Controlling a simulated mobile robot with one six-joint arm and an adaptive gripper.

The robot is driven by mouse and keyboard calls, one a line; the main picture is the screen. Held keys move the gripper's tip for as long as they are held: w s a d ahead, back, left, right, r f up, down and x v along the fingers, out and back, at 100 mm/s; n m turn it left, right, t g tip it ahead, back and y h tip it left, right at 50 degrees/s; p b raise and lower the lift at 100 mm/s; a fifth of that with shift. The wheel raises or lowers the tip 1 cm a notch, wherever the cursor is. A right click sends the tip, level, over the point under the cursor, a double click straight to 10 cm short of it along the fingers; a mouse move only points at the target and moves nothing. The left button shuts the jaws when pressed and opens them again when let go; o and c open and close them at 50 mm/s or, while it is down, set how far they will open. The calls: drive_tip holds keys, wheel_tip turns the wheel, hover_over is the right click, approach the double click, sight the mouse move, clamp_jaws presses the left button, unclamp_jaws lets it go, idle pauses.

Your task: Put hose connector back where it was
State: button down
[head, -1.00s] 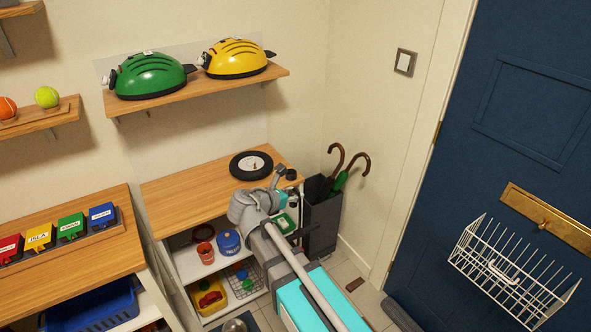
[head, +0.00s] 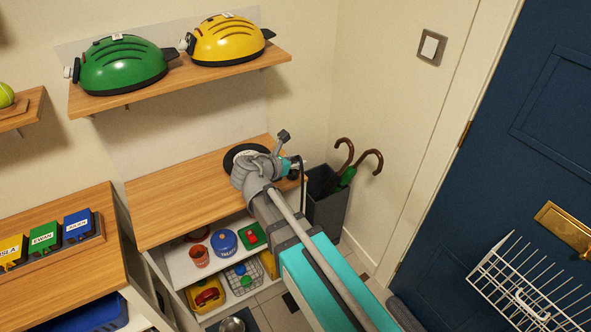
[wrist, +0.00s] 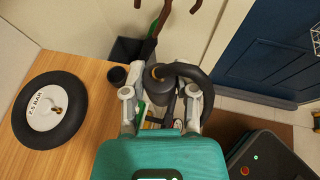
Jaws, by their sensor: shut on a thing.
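The hose connector (wrist: 158,72) is a dark piece with a brass-coloured part, with a thick black hose (wrist: 196,78) curving from it to the right. My gripper (wrist: 160,93) is shut on it, one grey finger on each side. In the head view, my gripper (head: 288,158) is beyond the right end of the wooden counter, and the black hose (head: 303,176) hangs from it. The connector's lower part is hidden by my gripper. A black wheel with a white hub marked 2.5 BAR (wrist: 45,115) lies flat on the counter.
A small black cup (wrist: 117,76) stands at the counter's right edge. A dark umbrella bin (head: 325,212) with two curved handles stands just right of the counter (head: 190,190). The helmet shelf (head: 180,85) is above. The left of the counter is clear.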

drive_tip(key=shift+w, duration=0.35)
drive_tip(key=shift+d, duration=0.1)
drive_tip(key=shift+s+a+f+b, duration=0.1)
drive_tip(key=shift+a+f+b, duration=0.15)
drive_tip(key=shift+f+b, duration=0.4)
drive_tip(key=shift+a+f+b, duration=0.2)
drive_tip(key=shift+f+b, duration=0.35)
drive_tip(key=shift+b, duration=0.05)
drive_tip(key=w+f+b, duration=0.2)
drive_tip(key=w, duration=0.2)
drive_tip(key=w+a+f+b, duration=0.1)
drive_tip(key=w+f+b, duration=0.2)
drive_tip(key=w, duration=0.1)
drive_tip(key=w+f+b, duration=0.3)
drive_tip(key=w, duration=0.1)
drive_tip(key=shift+w+a+f, duration=0.2)
drive_tip(key=shift+w+a, duration=0.05)
drive_tip(key=shift+w+f+b, duration=0.3)
drive_tip(key=shift+w+b, duration=0.05)
drive_tip(key=shift+b, duration=0.1)
